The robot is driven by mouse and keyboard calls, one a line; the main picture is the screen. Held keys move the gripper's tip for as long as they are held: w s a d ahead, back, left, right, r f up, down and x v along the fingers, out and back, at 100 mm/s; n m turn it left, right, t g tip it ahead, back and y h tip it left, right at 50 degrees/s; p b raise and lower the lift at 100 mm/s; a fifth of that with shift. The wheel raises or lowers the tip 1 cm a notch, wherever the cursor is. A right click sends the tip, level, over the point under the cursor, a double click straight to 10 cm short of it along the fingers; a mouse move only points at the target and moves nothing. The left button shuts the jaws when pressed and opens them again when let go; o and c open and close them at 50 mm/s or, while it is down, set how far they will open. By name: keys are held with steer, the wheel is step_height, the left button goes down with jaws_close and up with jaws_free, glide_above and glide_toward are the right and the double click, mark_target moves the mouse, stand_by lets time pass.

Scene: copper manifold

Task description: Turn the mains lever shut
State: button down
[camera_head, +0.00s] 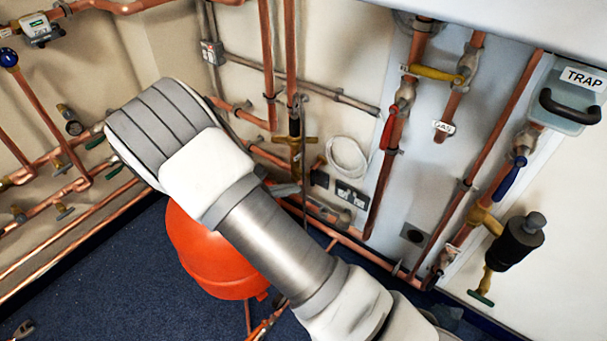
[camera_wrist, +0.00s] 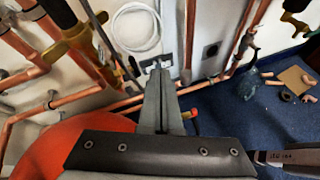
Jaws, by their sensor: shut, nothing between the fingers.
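No lever has a readable mains label. In the head view, a blue lever (camera_head: 510,177) sits on the right-hand copper pipe, lying along it at a slant. A red lever (camera_head: 388,130) hangs along the middle pipe, and a yellow lever (camera_head: 437,73) lies across the pipes above the GAS tag (camera_head: 443,127). My gripper (camera_wrist: 160,76) is shut and empty in the wrist view, its fingertips overlapping the wall socket below the white cable coil. It touches no lever that I can make out. In the head view my arm covers the middle left and I cannot clearly make out the gripper.
An orange tank (camera_head: 205,255) stands beneath my arm. A white cable coil (camera_head: 347,157) and double socket (camera_head: 350,195) are on the wall. A black cylinder (camera_head: 515,243) and the TRAP box (camera_head: 575,97) are at right. Blue floor (camera_head: 110,270) is open at lower left.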

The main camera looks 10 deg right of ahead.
steer(key=w+a+f+n+t, duration=0.1)
steer(key=a+f+n+t, duration=0.25)
steer(key=f+n, duration=0.2)
steer(key=b, duration=0.4)
glide_toward(311, 176)
steer(key=x, duration=0.5)
steer(key=shift+w+d+f, duration=0.2)
steer(key=shift+w+d, duration=0.05)
steer(key=shift+w+d+r, duration=0.1)
steer(key=shift+w+d, duration=0.15)
steer(key=shift+r, duration=0.1)
steer(key=shift+d+r+g+y+p, duration=0.15)
steer(key=shift+g+y+p, duration=0.1)
steer(key=shift+y+p, duration=0.3)
steer(key=shift+w+g+y+p, duration=0.1)
steer(key=shift+g+y+p, duration=0.4)
steer(key=shift+p, duration=0.1)
